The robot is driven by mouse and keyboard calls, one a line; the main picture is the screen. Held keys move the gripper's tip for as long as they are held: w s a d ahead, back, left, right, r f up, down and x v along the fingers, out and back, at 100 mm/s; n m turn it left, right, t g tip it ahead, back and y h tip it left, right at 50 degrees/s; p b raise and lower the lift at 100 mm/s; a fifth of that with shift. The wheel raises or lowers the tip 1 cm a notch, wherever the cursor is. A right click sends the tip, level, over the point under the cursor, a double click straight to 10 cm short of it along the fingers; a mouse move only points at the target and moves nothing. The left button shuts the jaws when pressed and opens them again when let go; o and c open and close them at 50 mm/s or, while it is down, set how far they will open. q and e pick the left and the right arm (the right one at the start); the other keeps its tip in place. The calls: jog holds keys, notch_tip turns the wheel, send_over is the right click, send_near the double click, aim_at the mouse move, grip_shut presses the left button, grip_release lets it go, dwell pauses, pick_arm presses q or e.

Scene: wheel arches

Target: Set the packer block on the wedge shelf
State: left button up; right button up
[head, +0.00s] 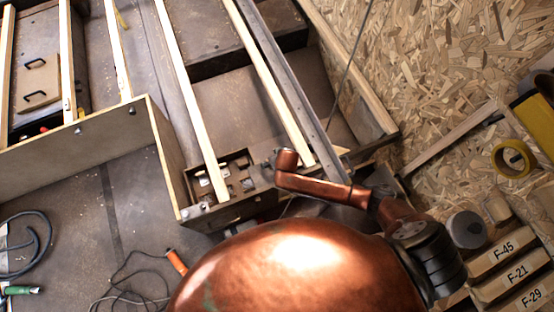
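I cannot tell which. Small pale wooden pieces (498,206) lie just above them, and one may be the packer block, but I cannot be sure. Neither of my grippers can be made out in the head view.
A large copper-coloured dome (300,265) and a bent copper link (325,188) cover the lower middle. A yellow tape roll (513,159) and a grey round piece (467,229) are at the right. Pale slats (190,95) cross the upper left. Cables (125,285) lie at lower left.

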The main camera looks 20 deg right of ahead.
jog(key=v, duration=1.2)
dwell(0.3)
